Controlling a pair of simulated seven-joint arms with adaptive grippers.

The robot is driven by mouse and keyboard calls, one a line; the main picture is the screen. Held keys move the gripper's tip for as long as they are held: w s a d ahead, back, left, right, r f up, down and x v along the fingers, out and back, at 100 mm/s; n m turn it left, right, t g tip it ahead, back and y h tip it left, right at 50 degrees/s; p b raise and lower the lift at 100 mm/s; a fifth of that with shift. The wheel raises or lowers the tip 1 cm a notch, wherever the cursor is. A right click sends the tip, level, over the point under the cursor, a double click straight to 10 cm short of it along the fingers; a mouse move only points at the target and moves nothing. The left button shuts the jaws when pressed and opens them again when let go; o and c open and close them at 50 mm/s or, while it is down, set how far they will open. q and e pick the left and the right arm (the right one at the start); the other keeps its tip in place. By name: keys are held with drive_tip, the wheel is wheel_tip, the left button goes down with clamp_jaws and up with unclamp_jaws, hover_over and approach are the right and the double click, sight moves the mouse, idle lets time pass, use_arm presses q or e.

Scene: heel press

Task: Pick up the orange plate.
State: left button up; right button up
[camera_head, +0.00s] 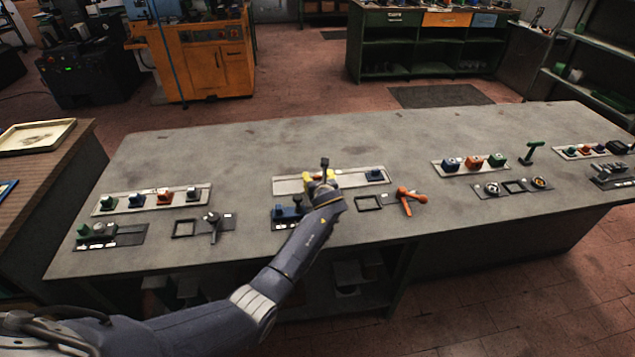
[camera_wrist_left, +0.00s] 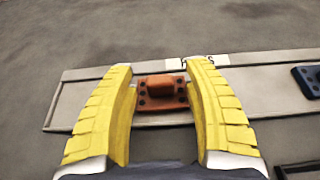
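A small orange plate (camera_wrist_left: 162,92) with a raised middle block and dark holes lies on a long grey tray (camera_wrist_left: 75,101) in the left wrist view. My left gripper (camera_wrist_left: 160,70) is open, its two yellow fingers on either side of the plate with gaps to it. In the head view my left gripper (camera_head: 320,178) is over the middle tray (camera_head: 290,184) and hides the plate there. My right gripper is not in view.
A blue plate (camera_head: 375,175) sits at the right end of the middle tray. An orange clamp-like tool (camera_head: 410,198) and an empty dark frame (camera_head: 368,202) lie to the right. A left tray (camera_head: 107,206) holds several colored plates. The back of the table (camera_head: 250,140) is clear.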

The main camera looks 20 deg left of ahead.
use_arm(q)
drive_tip(key=c, duration=0.5)
